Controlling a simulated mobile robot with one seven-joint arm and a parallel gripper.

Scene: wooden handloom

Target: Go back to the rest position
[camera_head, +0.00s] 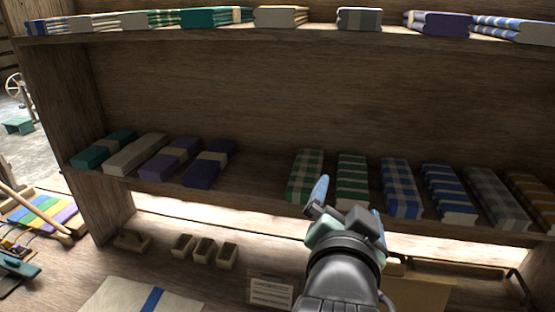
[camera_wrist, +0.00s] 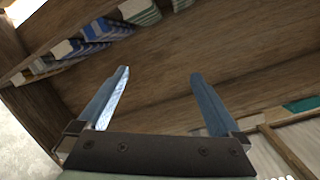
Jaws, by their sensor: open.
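My gripper (camera_head: 347,204) is open and empty in front of the wooden shelf unit, at the lower right middle of the head view. Its two blue fingers stand wide apart in the wrist view (camera_wrist: 160,88), with only wooden surface between them. In the head view it overlaps the front edge of the middle shelf (camera_head: 265,196); whether it touches cannot be told. Folded cloths lie on that shelf. A green checked cloth (camera_head: 306,176) and a green striped cloth (camera_head: 352,178) are behind the gripper, and a blue checked cloth (camera_head: 401,188) is to its right.
More folded cloths, such as a grey one (camera_head: 359,19), lie on the upper shelf. Several small boxes (camera_head: 204,250) and a white label card (camera_head: 271,291) sit below. A wooden tray (camera_head: 455,272) is at lower right. The middle shelf has a bare gap left of the gripper.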

